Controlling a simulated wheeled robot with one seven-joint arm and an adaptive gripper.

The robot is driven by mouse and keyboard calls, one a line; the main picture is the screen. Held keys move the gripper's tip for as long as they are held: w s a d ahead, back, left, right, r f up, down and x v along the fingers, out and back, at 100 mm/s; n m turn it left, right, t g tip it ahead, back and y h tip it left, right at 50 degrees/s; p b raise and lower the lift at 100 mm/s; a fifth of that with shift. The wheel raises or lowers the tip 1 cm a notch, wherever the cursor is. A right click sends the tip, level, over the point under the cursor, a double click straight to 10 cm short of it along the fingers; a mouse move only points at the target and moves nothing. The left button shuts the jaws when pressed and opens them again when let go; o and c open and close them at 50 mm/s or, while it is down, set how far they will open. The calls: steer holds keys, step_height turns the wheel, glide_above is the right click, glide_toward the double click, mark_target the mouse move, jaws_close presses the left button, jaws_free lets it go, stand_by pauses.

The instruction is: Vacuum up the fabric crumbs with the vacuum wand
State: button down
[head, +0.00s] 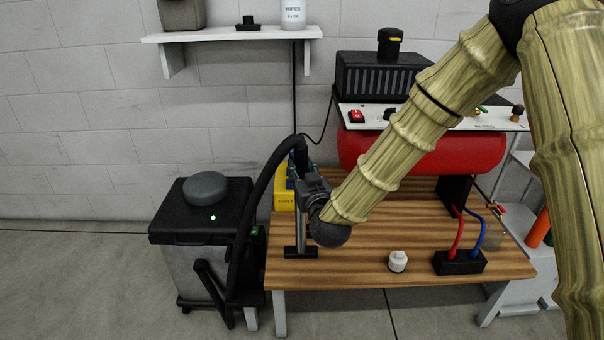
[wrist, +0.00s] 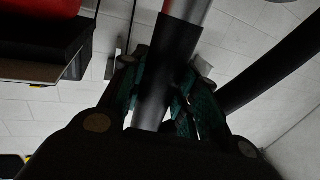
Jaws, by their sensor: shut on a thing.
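My gripper (head: 298,172) is shut on the vacuum wand (head: 300,228), near the left end of the wooden table. The wand stands roughly upright, with its flat black nozzle (head: 300,252) low over or on the tabletop; I cannot tell if it touches. In the wrist view, my gripper's green-lined fingers (wrist: 165,95) close around the wand's black sleeve (wrist: 172,62). A black hose (head: 262,195) arches from the wand's top down towards the grey and black vacuum unit (head: 200,265). I cannot make out any fabric crumbs; some may be hidden by the nozzle or my arm.
The wooden table (head: 350,272) holds a white knob-like piece (head: 397,261), a black block (head: 459,263) with red and blue hoses, and a yellow box (head: 284,197) behind the wand. A red tank (head: 420,152) stands at the back. The table's front middle is mostly clear.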

mark_target(298, 154)
steer(key=shift+w+a+r+p, duration=0.15)
steer(key=shift+w+r+p, duration=0.25)
steer(key=shift+r, duration=0.25)
steer(key=shift+w+a+r+p, duration=0.1)
steer(key=shift+w+r+p, duration=0.15)
steer(key=shift+r+p, duration=0.35)
steer(key=shift+w+a+r+p, duration=0.15)
steer(key=shift+w+r+p, duration=0.15)
steer(key=shift+r, duration=0.45)
